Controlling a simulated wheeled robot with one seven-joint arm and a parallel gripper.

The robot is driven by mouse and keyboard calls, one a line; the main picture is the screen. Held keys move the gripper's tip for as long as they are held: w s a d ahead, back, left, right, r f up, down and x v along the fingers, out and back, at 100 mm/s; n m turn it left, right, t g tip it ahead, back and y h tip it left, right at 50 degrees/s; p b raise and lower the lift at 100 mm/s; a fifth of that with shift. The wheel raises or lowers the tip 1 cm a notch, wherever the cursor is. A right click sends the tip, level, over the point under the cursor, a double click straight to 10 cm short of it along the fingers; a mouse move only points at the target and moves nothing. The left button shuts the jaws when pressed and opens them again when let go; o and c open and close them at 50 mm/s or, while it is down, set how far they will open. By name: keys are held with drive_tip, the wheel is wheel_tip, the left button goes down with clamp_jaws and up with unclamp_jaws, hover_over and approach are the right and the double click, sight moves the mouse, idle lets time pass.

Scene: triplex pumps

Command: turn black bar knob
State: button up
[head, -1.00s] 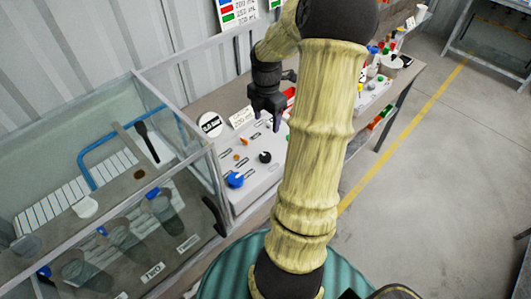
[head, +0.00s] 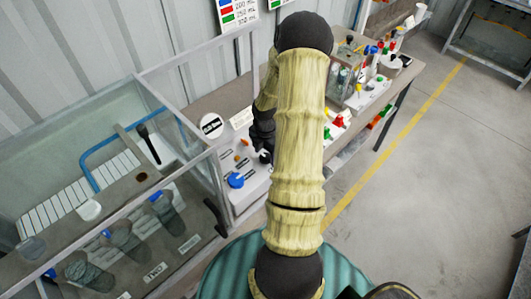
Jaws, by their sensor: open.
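The black bar knob (head: 265,157) sits on the light control panel (head: 247,198), left of my arm, and is only partly visible. A blue knob (head: 236,180) and a small orange knob (head: 240,156) are on the same panel. My gripper (head: 262,146) is dark and points down at the black knob, right at or just above it. It is open. My arm covers its right side, and I cannot tell whether the fingers touch the knob or stand around it.
A glass-walled tank (head: 150,105) with jars stands left of the panel. Right of my arm, the bench holds red knobs (head: 337,121) and a clear box (head: 348,75). The floor (head: 450,190) at right is clear.

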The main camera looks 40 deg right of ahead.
drive_tip(key=shift+f, duration=0.45)
drive_tip(key=c, duration=1)
